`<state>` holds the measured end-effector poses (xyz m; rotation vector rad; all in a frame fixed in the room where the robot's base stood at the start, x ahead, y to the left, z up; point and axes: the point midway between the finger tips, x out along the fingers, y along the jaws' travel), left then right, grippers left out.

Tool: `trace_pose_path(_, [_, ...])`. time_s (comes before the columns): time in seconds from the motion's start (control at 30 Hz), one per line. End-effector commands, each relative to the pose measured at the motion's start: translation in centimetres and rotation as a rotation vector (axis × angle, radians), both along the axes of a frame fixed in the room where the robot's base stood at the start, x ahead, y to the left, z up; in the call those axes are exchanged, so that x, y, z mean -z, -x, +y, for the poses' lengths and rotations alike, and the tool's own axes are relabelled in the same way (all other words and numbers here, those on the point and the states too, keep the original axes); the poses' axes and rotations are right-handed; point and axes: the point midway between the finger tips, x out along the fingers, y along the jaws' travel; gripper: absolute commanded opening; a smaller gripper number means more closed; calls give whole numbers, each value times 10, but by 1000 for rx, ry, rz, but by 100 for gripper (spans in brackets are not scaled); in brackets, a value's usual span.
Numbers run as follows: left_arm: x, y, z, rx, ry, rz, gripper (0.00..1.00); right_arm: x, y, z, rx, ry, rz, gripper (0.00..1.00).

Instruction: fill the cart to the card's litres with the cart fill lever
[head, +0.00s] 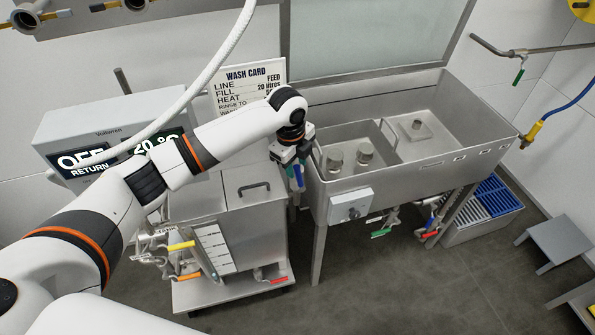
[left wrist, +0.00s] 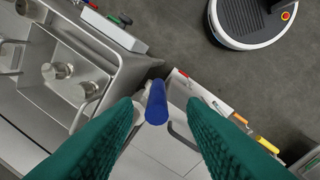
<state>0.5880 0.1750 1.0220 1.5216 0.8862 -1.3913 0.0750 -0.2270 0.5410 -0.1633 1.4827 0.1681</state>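The wash card (head: 250,82) stands behind the tanks; it reads LINE FEED and FILL 20 litres, with its lower right part hidden by my left arm. The steel cart (head: 235,195) with a handled lid stands left of the sink and has a white scale plate (head: 214,248) on its front. My left gripper (head: 297,178) points down between cart and sink. In the left wrist view its teal fingers (left wrist: 160,110) are apart, with a blue lever handle (left wrist: 157,103) between them and gaps visible on both sides. I cannot read a label on this lever. My right gripper is out of view.
A double sink (head: 400,150) stands right of the cart, with green and red handles (head: 381,233) beneath. Yellow, orange and red handles (head: 181,246) sit on the cart's front. The control box (head: 110,135) shows OFF and 20 °C. A stool (head: 560,240) stands right.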

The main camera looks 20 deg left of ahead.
Motion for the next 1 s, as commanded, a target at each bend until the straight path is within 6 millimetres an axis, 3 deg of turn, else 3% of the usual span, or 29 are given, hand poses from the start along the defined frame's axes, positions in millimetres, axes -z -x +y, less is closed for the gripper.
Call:
trace_pose_path(0.3, [47, -6, -3, -2, 1, 0, 38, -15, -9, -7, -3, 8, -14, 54])
trace_pose_path(0.7, [57, -7, -3, 0, 0, -1, 38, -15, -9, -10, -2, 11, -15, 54])
trace_pose_path(0.93, [56, -7, -3, -1, 0, -1, 2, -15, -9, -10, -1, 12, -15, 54])
trace_pose_path(1.0, [56, -7, -3, -1, 0, -1, 0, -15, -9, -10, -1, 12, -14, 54])
